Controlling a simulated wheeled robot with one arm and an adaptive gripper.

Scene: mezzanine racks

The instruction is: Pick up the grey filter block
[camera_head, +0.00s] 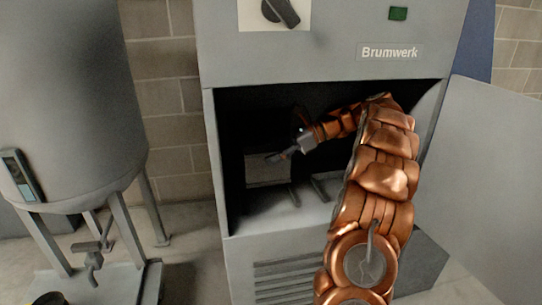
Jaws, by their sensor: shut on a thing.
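The grey filter block (267,174) is a dull grey box at the left inside the open grey cabinet. My gripper (274,157) reaches into the cabinet from the right and is shut on the block at its upper edge. The fingers are small and dark in this view, so their exact hold is hard to make out. The block's back is hidden, and the shaded interior makes its left edge unclear.
The cabinet (225,213) is marked Brumwerk, and its door (490,170) stands open at the right. Two dark rails (320,190) lie on the compartment floor. A grey tank (75,110) on legs stands at the left. A louvred panel (290,280) lies below the opening.

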